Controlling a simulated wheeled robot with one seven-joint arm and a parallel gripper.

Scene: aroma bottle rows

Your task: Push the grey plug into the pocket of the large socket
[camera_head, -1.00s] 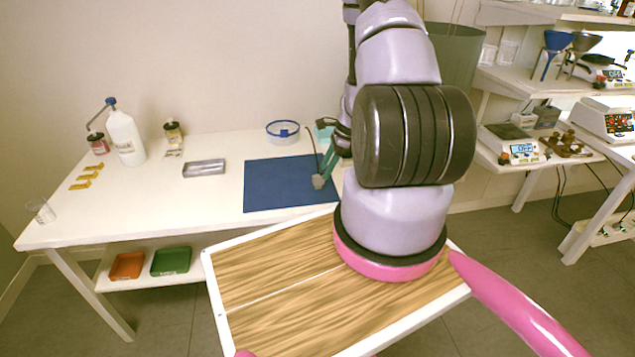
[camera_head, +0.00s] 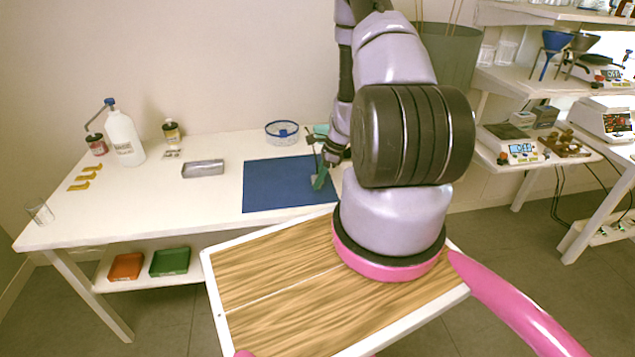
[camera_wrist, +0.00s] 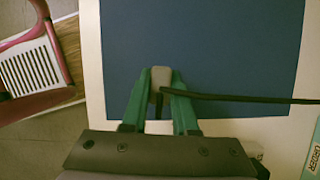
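My gripper (camera_head: 319,181) is low over the right part of the blue mat (camera_head: 270,187). In the wrist view its two green fingers (camera_wrist: 160,86) are closed on the sides of the grey plug (camera_wrist: 160,76). A black cable (camera_wrist: 250,99) runs from the plug to the right. In the head view the plug is mostly hidden by the fingers. I cannot tell whether it touches the mat. I cannot make out the large socket or its pocket in either view. A teal object (camera_head: 321,129) behind my wrist is partly hidden.
The white table (camera_head: 120,208) holds a grey metal tray (camera_head: 203,168), a blue-rimmed clear bowl (camera_head: 282,133), a white bottle (camera_head: 125,138) and yellow pieces (camera_head: 85,178). Most of the mat is bare. A labelled item (camera_wrist: 313,160) shows at the wrist view's right edge.

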